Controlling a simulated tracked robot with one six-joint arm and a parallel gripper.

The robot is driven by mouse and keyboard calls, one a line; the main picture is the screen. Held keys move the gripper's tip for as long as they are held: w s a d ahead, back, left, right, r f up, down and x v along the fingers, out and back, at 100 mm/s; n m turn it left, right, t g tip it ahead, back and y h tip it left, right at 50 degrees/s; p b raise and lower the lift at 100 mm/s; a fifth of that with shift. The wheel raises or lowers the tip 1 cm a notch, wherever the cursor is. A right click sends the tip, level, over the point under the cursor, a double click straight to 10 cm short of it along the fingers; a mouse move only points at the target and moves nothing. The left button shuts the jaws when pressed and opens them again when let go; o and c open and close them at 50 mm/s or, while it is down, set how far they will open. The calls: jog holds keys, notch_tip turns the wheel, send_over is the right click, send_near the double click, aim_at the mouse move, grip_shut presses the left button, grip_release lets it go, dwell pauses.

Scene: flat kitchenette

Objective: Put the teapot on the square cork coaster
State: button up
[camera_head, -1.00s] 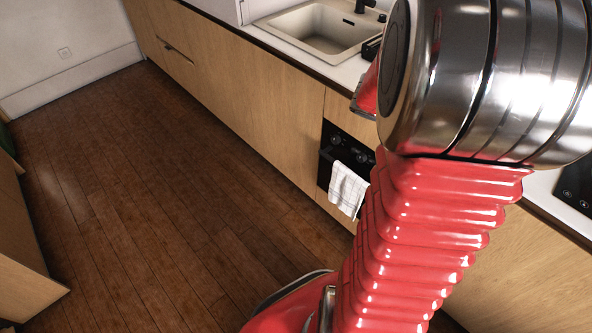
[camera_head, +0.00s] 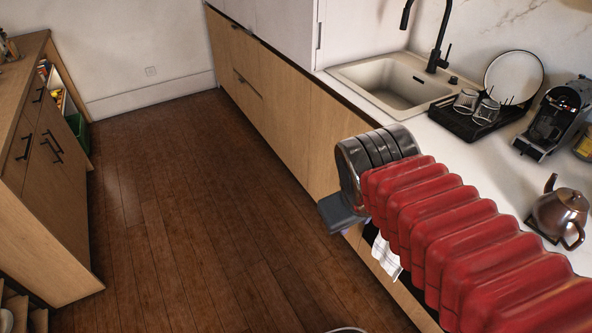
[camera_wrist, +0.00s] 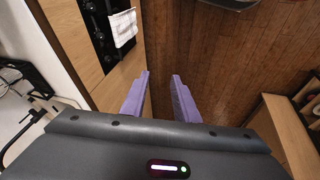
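A brownish metallic teapot (camera_head: 562,212) with a dark handle and spout stands on the white counter at the right in the head view, on or beside a dark flat piece (camera_head: 541,231) that I cannot identify. I see no square cork coaster in either view. My gripper (camera_wrist: 161,78) is open and empty in the wrist view, with two purple fingers apart over the wooden floor. In the head view its grey body (camera_head: 341,212) hangs in front of the cabinet fronts, left of the teapot and away from it. The teapot does not clearly show in the wrist view.
The sink (camera_head: 396,84), a dark dish rack (camera_head: 478,117) with glasses and a plate, and a coffee machine (camera_head: 552,118) stand along the counter. A towel (camera_wrist: 122,28) hangs on the oven front. A wooden cabinet (camera_head: 50,170) stands at left. The floor between is clear.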

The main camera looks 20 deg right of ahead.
jog(key=a+r+m+t+y, duration=0.1)
jog(key=a+y, duration=0.1)
jog(key=a, duration=0.5)
jog(key=shift+s+r+t, duration=0.2)
jog(key=shift+r+t, duration=0.1)
jog(key=shift+r, duration=0.1)
dwell(0.7)
